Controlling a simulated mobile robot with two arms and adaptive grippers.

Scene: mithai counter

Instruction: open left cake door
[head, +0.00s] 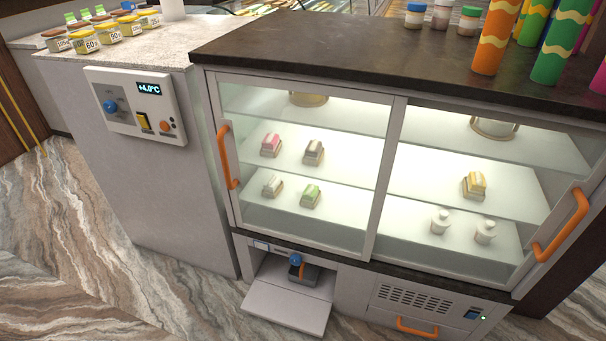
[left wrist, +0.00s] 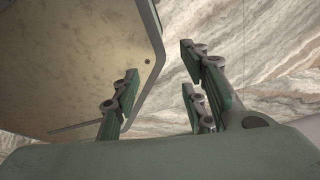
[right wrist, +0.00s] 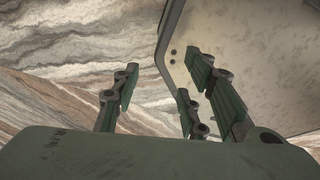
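The cake case has two glass doors side by side in the head view. The left cake door (head: 330,128) has an orange vertical handle (head: 226,160) on its left edge and appears shut. The right door (head: 400,200) has an orange handle (head: 562,228) on its right edge. Small cakes (head: 312,152) stand on the shelves behind the glass. Neither gripper shows in the head view. My left gripper (left wrist: 155,92) is open with nothing between its fingers in the left wrist view. My right gripper (right wrist: 160,95) is open and empty in the right wrist view.
A grey cabinet with a control panel (head: 138,106) stands left of the case, with jars (head: 85,42) on top. Below the case, a flap (head: 288,305) hangs open. Colourful tubes (head: 495,35) stand on the dark top. The marble-patterned floor (head: 70,240) at left is clear.

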